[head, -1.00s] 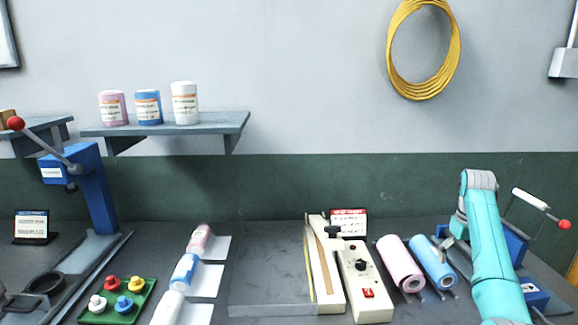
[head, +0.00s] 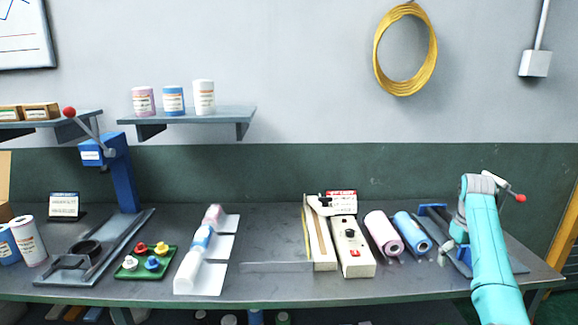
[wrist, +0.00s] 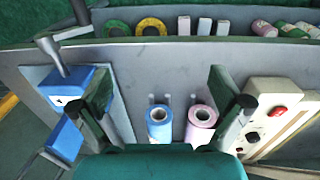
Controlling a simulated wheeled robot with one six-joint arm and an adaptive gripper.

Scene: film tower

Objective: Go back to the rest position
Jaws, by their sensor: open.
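My turquoise arm (head: 489,245) stands at the right of the head view, raised over the right end of the bench. My gripper (wrist: 162,95) shows in the wrist view with its two dark fingers wide apart and nothing between them. Beyond the fingers are the blue roll (wrist: 159,128) and the pink roll (wrist: 201,124), both apart from the fingers. In the head view the gripper is largely hidden by my arm.
The grey bench (head: 120,288) holds a heat sealer (head: 350,245), a pink roll (head: 383,233), a blue roll (head: 411,232), a green tray (head: 160,273) of coloured knobs and a blue lever press (head: 122,180). A blue lever device (wrist: 75,92) stands close to my gripper's left finger.

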